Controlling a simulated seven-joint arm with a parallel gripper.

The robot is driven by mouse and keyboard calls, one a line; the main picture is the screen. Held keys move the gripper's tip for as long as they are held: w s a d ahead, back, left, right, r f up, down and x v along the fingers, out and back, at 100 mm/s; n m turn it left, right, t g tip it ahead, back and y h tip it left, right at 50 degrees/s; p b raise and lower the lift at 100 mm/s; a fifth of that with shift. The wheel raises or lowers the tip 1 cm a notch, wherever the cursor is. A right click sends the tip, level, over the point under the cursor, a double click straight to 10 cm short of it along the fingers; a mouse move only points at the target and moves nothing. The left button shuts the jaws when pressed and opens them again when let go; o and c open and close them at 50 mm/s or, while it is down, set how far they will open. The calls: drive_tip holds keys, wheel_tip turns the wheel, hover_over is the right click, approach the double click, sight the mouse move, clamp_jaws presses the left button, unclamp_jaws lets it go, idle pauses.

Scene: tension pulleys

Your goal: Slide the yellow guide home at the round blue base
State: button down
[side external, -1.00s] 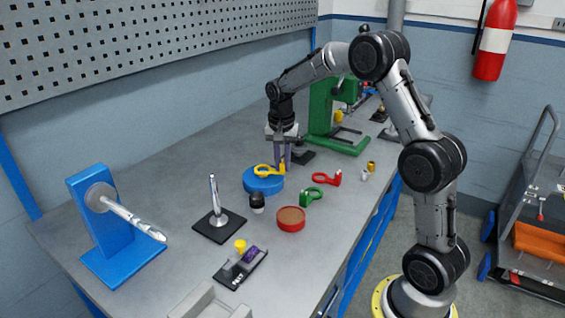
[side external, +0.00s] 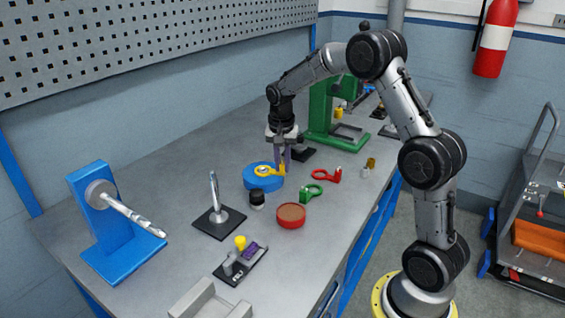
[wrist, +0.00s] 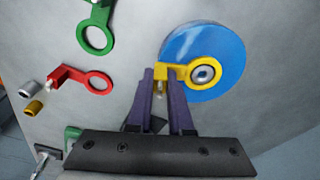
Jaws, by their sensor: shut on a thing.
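The yellow guide (side external: 268,171) has a ring and an arm with an upright tab. The round blue base (side external: 262,185) stands on the bench, and the guide is over its top. In the wrist view the guide (wrist: 177,70) has its ring around the metal centre post (wrist: 203,74) of the blue base (wrist: 222,45). Whether the ring rests flat on the base cannot be told. My gripper (side external: 283,164) points down at the base's right edge. In the wrist view its purple fingers (wrist: 162,78) are shut on the guide's tab end, partly hiding it.
A green guide (side external: 311,192) and a red guide (side external: 326,175) lie to the right of the base. A black-and-white cylinder (side external: 257,199) and a red round base (side external: 291,215) stand in front. A green press (side external: 322,110) stands behind.

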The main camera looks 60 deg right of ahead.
drive_tip(key=shift+s+f, duration=0.1)
drive_tip(key=shift+f, duration=0.25)
drive_tip(key=c, duration=0.7)
unclamp_jaws()
drive_tip(key=shift+a+f, duration=0.1)
drive_tip(key=shift+c, duration=0.2)
wheel_tip(320, 180, up, 14)
drive_tip(key=a, duration=0.1)
drive_tip(key=shift+s+a+r, duration=0.15)
drive_tip(key=shift+s+r, duration=0.05)
drive_tip(key=shift+s, duration=0.1)
